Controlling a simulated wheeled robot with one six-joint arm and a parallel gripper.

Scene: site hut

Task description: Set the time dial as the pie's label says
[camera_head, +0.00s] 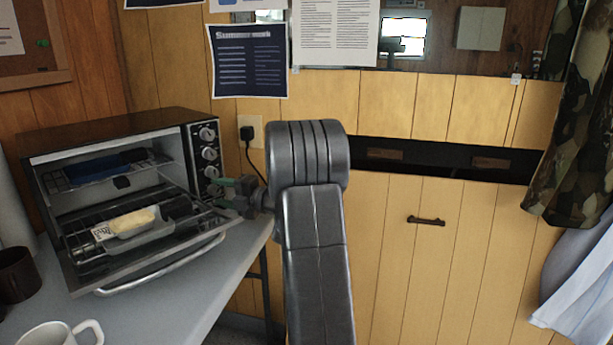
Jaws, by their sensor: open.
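A toaster oven (115,185) stands on the counter at the left with its door folded down. Its right-hand panel carries a column of round dials: the upper dial (207,133), the middle dial (209,153) and the lower dial (212,172). Their markings are too small to tell which is the time dial. A pale pie (132,222) sits in a light tray at the oven opening. A small white label (102,232) with dark print shows at its left end; I cannot read it. My gripper (222,191) is open at the lower panel, just below the lower dial; contact is unclear.
The lowered oven door with its handle (165,265) juts over the grey counter (190,300). A dark blue item (100,168) lies on the upper rack. A white mug (62,332) and a dark mug (17,272) stand front left. A cord hangs from a socket (251,131).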

